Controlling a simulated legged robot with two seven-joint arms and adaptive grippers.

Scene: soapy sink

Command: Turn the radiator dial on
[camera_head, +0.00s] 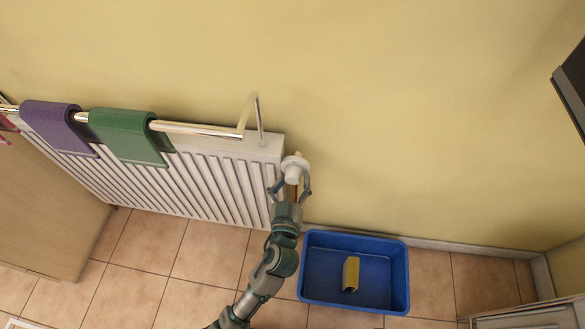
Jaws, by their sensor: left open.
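The radiator dial (295,164) is a white round knob at the upper right end of the white radiator (232,190). A copper-coloured pipe shows just below it. My left gripper (290,184) is at the dial's lower side, with its two fingers spread apart, one to the left and one to the right. I cannot tell whether the fingers touch the dial. The gripper's body hides part of the pipe below. My right gripper is not in view.
A metal towel rail (200,129) above the radiator carries a purple towel (55,125) and a green towel (128,133). A blue tub (325,285) holding a yellow sponge (351,273) stands on the tiled floor to the right. The wall right of the dial is clear.

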